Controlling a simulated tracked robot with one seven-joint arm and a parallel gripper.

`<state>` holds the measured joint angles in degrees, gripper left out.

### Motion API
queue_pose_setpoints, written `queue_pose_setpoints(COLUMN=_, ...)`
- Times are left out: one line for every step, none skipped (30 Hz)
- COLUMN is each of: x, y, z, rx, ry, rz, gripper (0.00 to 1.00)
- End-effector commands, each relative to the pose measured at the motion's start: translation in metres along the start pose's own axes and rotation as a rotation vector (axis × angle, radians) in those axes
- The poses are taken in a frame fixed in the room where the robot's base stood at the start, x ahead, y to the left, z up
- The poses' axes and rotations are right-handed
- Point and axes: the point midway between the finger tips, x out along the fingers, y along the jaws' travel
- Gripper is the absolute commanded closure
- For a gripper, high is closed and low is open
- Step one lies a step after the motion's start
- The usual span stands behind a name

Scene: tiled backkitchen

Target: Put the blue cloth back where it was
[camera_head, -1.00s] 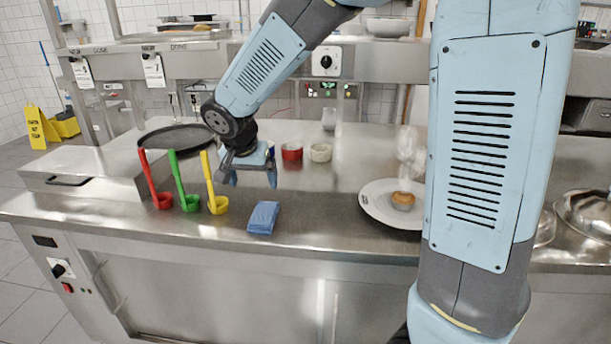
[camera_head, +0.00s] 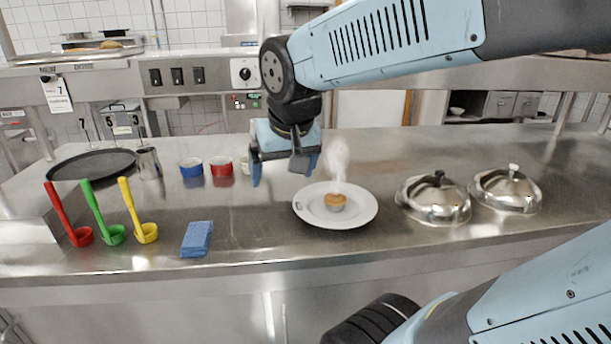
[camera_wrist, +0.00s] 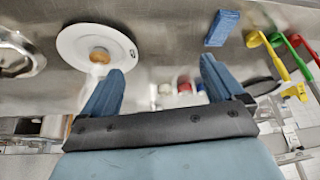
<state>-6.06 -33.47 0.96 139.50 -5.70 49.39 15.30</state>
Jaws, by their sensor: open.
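The blue cloth (camera_head: 197,238) lies folded on the steel counter near its front edge, just right of the yellow ladle. It also shows in the wrist view (camera_wrist: 222,28), at the top right of centre. My gripper (camera_head: 283,176) is open and empty above the counter, behind and to the right of the cloth and apart from it. In the wrist view its two blue fingers (camera_wrist: 160,82) stand wide apart with nothing between them.
Red (camera_head: 69,216), green (camera_head: 104,214) and yellow (camera_head: 138,212) ladles stand left of the cloth. A white plate (camera_head: 306,211) with a steaming pastry (camera_head: 335,201) sits right of it. Two steel domes (camera_head: 436,202) stand further right. Blue (camera_head: 191,168) and red (camera_head: 221,167) ramekins stand behind.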

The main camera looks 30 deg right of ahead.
Motion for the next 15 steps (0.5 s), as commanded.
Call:
queue_pose_setpoints(x=-0.007, y=0.007, z=0.010, rx=-0.009, ry=0.014, rz=-0.006, gripper=0.05)
queue_pose_setpoints(x=-0.010, y=0.010, z=0.014, rx=-0.020, ry=0.020, rz=-0.011, gripper=0.05)
queue_pose_setpoints(x=-0.014, y=0.013, z=0.020, rx=-0.032, ry=0.027, rz=-0.016, gripper=0.05)
queue_pose_setpoints(x=-0.016, y=0.015, z=0.025, rx=-0.041, ry=0.031, rz=-0.020, gripper=0.05)
queue_pose_setpoints(x=-0.018, y=0.017, z=0.029, rx=-0.051, ry=0.035, rz=-0.023, gripper=0.05)
queue_pose_setpoints(x=-0.020, y=0.019, z=0.033, rx=-0.060, ry=0.040, rz=-0.026, gripper=0.05)
queue_pose_setpoints(x=-0.022, y=0.020, z=0.035, rx=-0.066, ry=0.044, rz=-0.029, gripper=0.05)
queue_pose_setpoints(x=-0.023, y=0.021, z=0.038, rx=-0.072, ry=0.046, rz=-0.031, gripper=0.05)
queue_pose_setpoints(x=-0.024, y=0.024, z=0.040, rx=-0.079, ry=0.049, rz=-0.033, gripper=0.05)
queue_pose_setpoints(x=-0.024, y=0.025, z=0.041, rx=-0.083, ry=0.051, rz=-0.034, gripper=0.05)
queue_pose_setpoints(x=-0.025, y=0.025, z=0.042, rx=-0.085, ry=0.052, rz=-0.035, gripper=0.05)
queue_pose_setpoints(x=-0.025, y=0.025, z=0.043, rx=-0.087, ry=0.052, rz=-0.035, gripper=0.05)
queue_pose_setpoints(x=-0.025, y=0.025, z=0.043, rx=-0.089, ry=0.053, rz=-0.036, gripper=0.05)
queue_pose_setpoints(x=-0.025, y=0.025, z=0.044, rx=-0.089, ry=0.053, rz=-0.036, gripper=0.05)
queue_pose_setpoints(x=-0.025, y=0.025, z=0.043, rx=-0.090, ry=0.052, rz=-0.036, gripper=0.05)
